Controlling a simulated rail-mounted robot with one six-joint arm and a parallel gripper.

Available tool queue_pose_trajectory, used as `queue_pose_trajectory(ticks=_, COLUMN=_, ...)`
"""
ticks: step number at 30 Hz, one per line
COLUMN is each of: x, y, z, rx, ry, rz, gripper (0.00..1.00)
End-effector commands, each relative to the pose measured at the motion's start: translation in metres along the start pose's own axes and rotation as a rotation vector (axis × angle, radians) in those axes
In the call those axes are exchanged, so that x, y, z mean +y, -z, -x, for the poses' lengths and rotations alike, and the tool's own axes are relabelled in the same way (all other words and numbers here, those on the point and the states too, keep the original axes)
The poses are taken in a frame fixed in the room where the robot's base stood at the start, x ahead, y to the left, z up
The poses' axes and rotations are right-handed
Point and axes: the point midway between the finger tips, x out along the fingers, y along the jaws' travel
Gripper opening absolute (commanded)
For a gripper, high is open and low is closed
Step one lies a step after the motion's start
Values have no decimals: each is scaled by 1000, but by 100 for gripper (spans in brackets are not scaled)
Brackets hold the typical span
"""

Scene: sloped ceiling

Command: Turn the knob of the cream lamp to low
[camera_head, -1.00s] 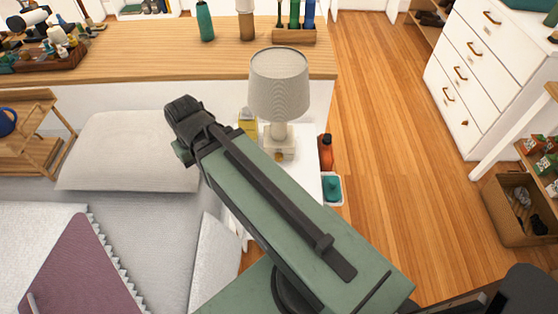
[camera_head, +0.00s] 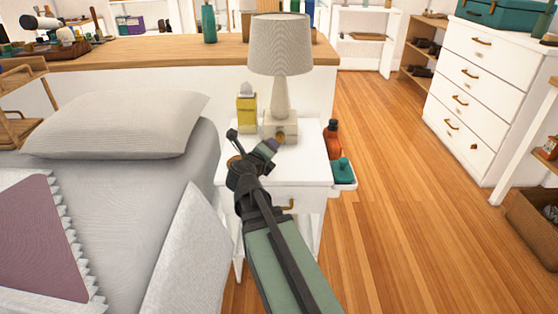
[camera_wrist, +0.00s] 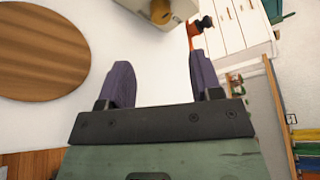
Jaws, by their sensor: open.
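The cream lamp (camera_head: 280,95) stands upright on the white nightstand (camera_head: 310,165), with a pale shade and a square base. Its small brown knob (camera_head: 279,137) is on the front of the base, partly behind a finger of my gripper in the head view. In the wrist view the knob (camera_wrist: 161,11) and part of the lamp base (camera_wrist: 183,9) show at the top edge, beyond the fingertips. My gripper (camera_head: 254,141) is open and empty, in front of the base. Its two fingers (camera_wrist: 160,58) are spread, with bare white surface between them. The knob's setting is too small to read.
A yellow bottle (camera_head: 247,108) stands left of the lamp. An orange bottle (camera_head: 333,140) and a teal item (camera_head: 343,170) sit at the nightstand's right side. The bed (camera_head: 165,200) is on the left. Wooden floor (camera_head: 395,220) is free on the right.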

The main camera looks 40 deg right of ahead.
Motion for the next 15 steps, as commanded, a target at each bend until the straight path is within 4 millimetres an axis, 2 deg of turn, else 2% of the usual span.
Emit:
queue_pose_trajectory(ticks=5, x=0, y=-3, z=-20, rx=-3, ry=1, rz=2, gripper=59)
queue_pose_trajectory(ticks=12, x=0, y=-3, z=-77, rx=-4, ry=2, rz=3, gripper=59)
queue_pose_trajectory(ticks=15, x=0, y=-4, z=-95, rx=-5, ry=2, rz=4, gripper=59)
